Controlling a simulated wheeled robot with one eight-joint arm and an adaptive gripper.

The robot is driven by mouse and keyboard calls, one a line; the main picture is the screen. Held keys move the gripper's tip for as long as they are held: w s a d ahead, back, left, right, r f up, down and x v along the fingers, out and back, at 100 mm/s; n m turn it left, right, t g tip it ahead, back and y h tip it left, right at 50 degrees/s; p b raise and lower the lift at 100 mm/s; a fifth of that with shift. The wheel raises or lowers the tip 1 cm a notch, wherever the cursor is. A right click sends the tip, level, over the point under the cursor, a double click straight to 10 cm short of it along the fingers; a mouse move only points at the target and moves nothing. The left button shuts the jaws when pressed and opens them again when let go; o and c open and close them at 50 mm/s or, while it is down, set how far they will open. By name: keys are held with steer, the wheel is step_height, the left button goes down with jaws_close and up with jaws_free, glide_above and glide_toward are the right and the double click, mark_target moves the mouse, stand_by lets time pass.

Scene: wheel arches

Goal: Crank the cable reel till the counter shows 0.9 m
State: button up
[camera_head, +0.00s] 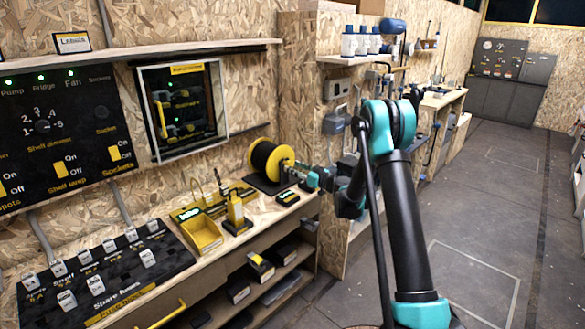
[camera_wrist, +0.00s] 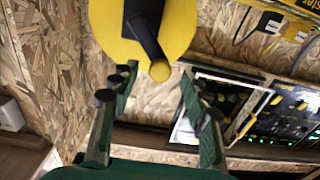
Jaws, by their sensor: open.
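The cable reel (camera_head: 265,158) stands on the bench's right end, a black drum with a yellow side disc. In the wrist view its yellow disc (camera_wrist: 190,22) fills the top middle, with a black crank arm (camera_wrist: 144,30) running down to a round yellow knob (camera_wrist: 160,70). My gripper (camera_wrist: 160,86) is open and empty, with the knob showing between its fingertips; whether they touch it I cannot tell. In the head view my gripper (camera_head: 312,179) is just right of the reel. A small dark box (camera_head: 287,197) lies before the reel; I cannot read any counter.
A yellow tray (camera_head: 198,232) and a yellow-black device (camera_head: 236,212) stand left of the reel on the bench. A fuse board (camera_head: 95,275) lies further left. A framed panel (camera_head: 183,108) hangs on the wall. A wooden partition (camera_head: 298,90) rises behind the reel. The floor at right is clear.

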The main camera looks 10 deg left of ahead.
steer(key=shift+x, duration=0.8)
steer(key=shift+c, duration=0.2)
jaws_close()
